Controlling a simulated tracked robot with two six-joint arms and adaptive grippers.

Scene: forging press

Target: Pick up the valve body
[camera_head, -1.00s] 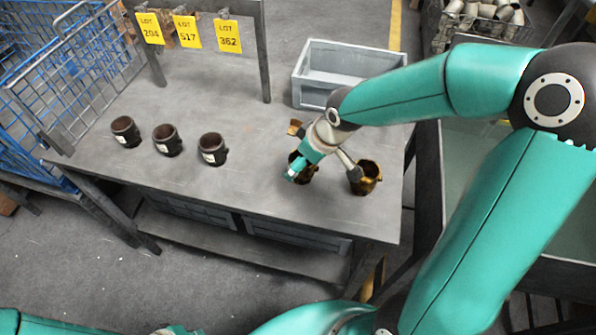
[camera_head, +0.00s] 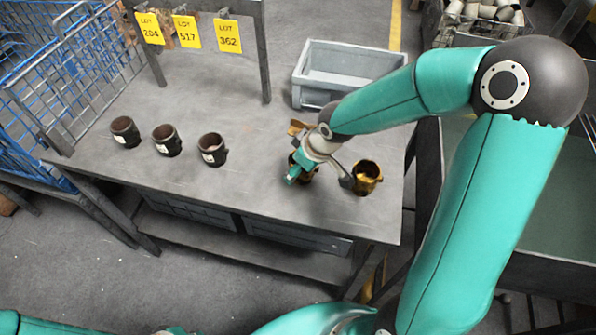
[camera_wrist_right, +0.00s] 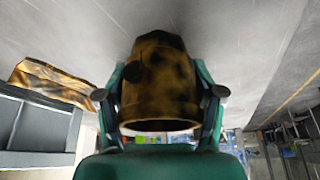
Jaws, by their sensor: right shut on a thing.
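A brass-coloured valve body with dark patches (camera_wrist_right: 158,85) fills the middle of the right wrist view. My right gripper (camera_wrist_right: 160,95) has a finger on each side of it and is shut on it. In the head view, my right gripper (camera_head: 305,170) is at the front right of the grey table and hides most of this valve body. I cannot tell whether it touches the table. A second brass valve body (camera_head: 367,178) stands upright just to the right, close to the gripper. My left gripper is not in view.
Several dark cups with white labels (camera_head: 167,140) stand on the table (camera_head: 245,200) at left. A grey bin (camera_head: 345,72) is at the back right. A small brass piece (camera_head: 297,127) lies behind the gripper. Yellow lot signs (camera_head: 187,32) hang at the back. The table's middle is clear.

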